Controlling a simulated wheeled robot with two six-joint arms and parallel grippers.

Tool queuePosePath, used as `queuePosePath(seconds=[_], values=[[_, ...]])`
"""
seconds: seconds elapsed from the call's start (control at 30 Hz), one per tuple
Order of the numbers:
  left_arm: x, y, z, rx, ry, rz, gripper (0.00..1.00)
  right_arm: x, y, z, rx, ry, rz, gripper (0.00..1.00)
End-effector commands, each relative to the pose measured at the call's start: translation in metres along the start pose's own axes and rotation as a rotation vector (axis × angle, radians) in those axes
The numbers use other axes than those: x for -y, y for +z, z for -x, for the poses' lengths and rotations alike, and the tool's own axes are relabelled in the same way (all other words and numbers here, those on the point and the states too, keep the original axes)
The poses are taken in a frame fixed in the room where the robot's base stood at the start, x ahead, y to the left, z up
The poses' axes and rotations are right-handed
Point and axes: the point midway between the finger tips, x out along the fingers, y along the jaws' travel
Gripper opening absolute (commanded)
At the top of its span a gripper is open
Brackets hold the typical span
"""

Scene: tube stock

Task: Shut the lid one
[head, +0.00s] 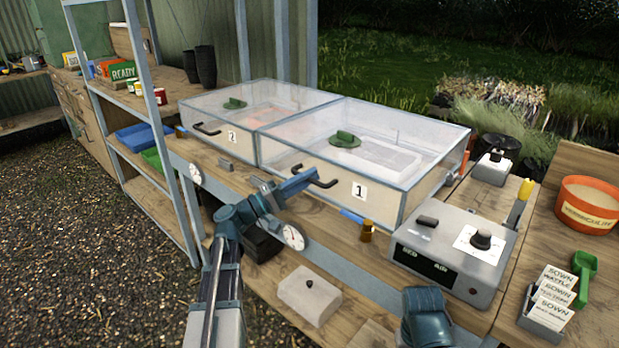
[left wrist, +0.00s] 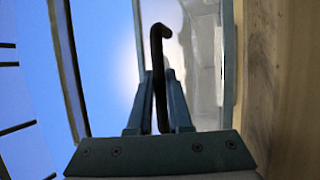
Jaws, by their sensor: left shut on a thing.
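Lid one (head: 420,122) is the clear top of the propagator box with the label 1 (head: 359,191). It looks flat and level on the box, with a green vent knob (head: 345,139) on top. A black bar handle (head: 325,183) sticks out at its front edge. My left gripper (head: 303,182) is shut on this handle. In the left wrist view the black handle (left wrist: 157,70) stands between the two fingers (left wrist: 161,100). Any small gap under the lid cannot be made out. My right gripper does not show.
A second clear-topped box (head: 230,135) with label 2 stands at the left, against box one. A grey control unit (head: 450,250) stands front right. A dial gauge (head: 292,236) and a shelf post (head: 165,130) are near my left arm. A white block (head: 308,298) lies below.

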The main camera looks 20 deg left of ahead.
Motion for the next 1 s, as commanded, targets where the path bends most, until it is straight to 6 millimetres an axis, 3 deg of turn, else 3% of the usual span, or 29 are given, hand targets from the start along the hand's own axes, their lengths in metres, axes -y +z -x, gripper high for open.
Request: queuePosePath(seconds=[0.2,0.7,0.73,0.8,1.0], values=[[0.0137,0.0027,0.0071,0.0,-0.001,0.001,0.0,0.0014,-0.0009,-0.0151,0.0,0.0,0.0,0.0],[0.0167,0.0045,0.0087,0.001,-0.005,0.0,0.0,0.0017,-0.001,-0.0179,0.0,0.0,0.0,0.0],[0.0168,0.0045,0.0087,0.001,-0.005,0.0,0.19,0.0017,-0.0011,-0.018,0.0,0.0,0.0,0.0],[0.0168,0.0045,0.0087,0.001,-0.005,0.0,0.3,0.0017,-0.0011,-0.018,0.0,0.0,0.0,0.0],[0.0161,0.0037,0.0083,0.0,-0.003,0.0,0.3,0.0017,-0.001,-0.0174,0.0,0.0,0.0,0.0]])
